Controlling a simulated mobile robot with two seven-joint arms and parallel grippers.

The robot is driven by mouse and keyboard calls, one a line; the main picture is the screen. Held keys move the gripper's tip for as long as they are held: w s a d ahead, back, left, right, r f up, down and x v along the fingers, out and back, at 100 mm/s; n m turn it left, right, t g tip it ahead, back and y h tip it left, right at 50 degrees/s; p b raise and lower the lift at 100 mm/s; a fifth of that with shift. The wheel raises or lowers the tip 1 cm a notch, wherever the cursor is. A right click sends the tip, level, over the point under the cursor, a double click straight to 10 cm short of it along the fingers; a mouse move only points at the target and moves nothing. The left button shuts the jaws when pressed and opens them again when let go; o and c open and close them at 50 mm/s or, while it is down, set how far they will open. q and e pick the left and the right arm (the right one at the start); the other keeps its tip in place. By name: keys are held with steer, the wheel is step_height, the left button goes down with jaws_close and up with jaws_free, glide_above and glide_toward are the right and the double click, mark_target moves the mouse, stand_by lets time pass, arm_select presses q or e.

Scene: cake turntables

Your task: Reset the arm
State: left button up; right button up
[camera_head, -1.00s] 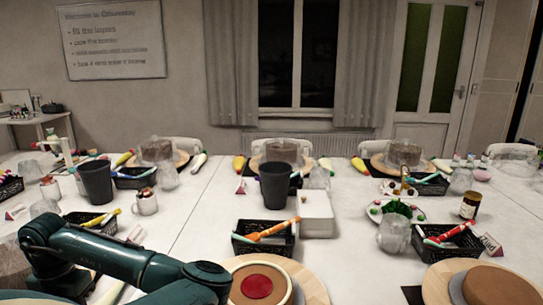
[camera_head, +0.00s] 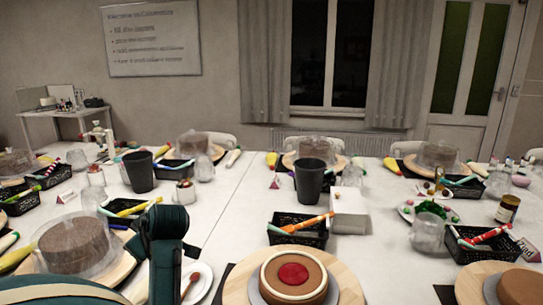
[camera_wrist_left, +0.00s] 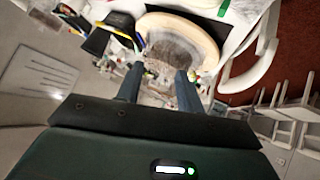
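My left arm (camera_head: 165,240) comes in at the lower left of the head view, with a dark teal link standing upright near the table's front. Its gripper cannot be made out there. In the left wrist view my left gripper (camera_wrist_left: 158,73) has its two fingers apart with nothing between them. Beyond the fingers is a blurred, round, pale board with a greyish cake (camera_wrist_left: 178,48) on it, seen at a tilt. My right arm and right gripper are not in view.
A brown cake with a red centre (camera_head: 292,274) stands on a wooden board at the front. A covered cake (camera_head: 74,243) is left of my arm. Black baskets (camera_head: 299,230), dark cups (camera_head: 139,171) and a white box (camera_head: 349,213) crowd the table.

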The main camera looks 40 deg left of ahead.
arm_select(q)
steer(key=w+d+f+m+t+h, duration=0.2)
steer(key=d+f+m, duration=0.3)
steer(key=d+m, duration=0.25)
steer(key=w+d+f+m+t+h, duration=0.1)
steer(key=w+d+f+m+t, duration=0.15)
steer(key=d+f+m, duration=0.5)
steer(key=s+d+f+m+g+h, duration=0.1)
steer(key=s+d+f+m+h, duration=0.15)
steer(key=d, duration=0.55)
steer(key=s+d+f+m+h, duration=0.2)
steer(key=s+d+m+h, duration=0.15)
steer(key=d, duration=0.35)
steer(key=s+d+f+m+g+h, duration=0.1)
steer(key=s+d+f+m+h, duration=0.15)
steer(key=d, duration=0.55)
steer(key=w+d+f+t+h+p, duration=0.2)
steer(key=w+d+f+t, duration=0.1)
steer(key=w+d+t, duration=0.3)
steer(key=shift+m+t, duration=0.45)
steer(key=shift+t, duration=0.2)
